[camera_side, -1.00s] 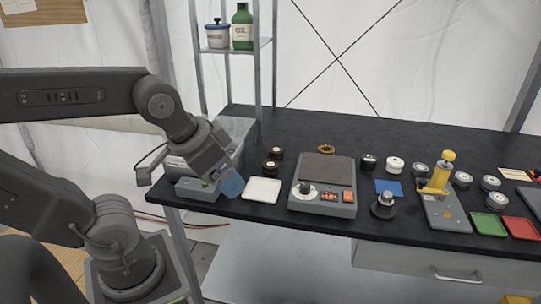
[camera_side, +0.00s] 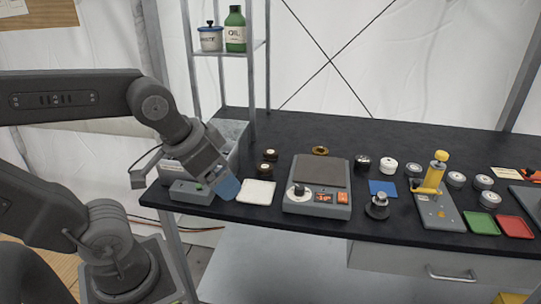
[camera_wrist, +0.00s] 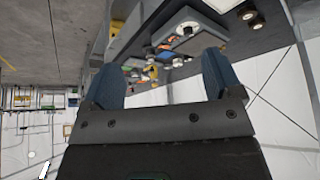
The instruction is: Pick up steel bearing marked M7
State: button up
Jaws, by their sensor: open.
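Several round silver-grey pieces with pale tops lie at the right of the black bench, one of them at the right of the yellow lever press (camera_side: 455,180), another farther right (camera_side: 489,199). They could be bearings, but no M7 marking is readable. My gripper (camera_side: 227,188) has blue fingers and hangs at the bench's left end, beside a white pad (camera_side: 257,192) and far from those pieces. In the wrist view my gripper (camera_wrist: 160,80) is open, with its two blue fingers apart and nothing held between them.
A scale (camera_side: 318,187) stands mid-bench, with a knobbed metal piece (camera_side: 377,207) and a blue pad (camera_side: 383,188) at its right. A shelf post rises behind my gripper.

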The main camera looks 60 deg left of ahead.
jog(key=w+a+r+n+g+y, duration=0.1)
jog(key=w+a+r+n, duration=0.15)
jog(key=w, duration=0.45)
jog(key=w+a+r+n+y, duration=0.1)
jog(key=w+a+n, duration=0.25)
jog(key=w, duration=0.25)
jog(key=n+g+y, duration=0.1)
jog(key=n+g, duration=0.2)
jog(key=n, duration=0.5)
send_over(271, 152)
jog(key=d, duration=0.1)
jog(key=f, duration=1.2)
jog(key=s+f, duration=0.1)
jog(key=f, duration=0.6)
jog(key=shift+d+f, duration=0.1)
jog(key=shift+d, duration=0.1)
jog(key=shift+x, duration=3.1)
jog(key=c, duration=1.2)
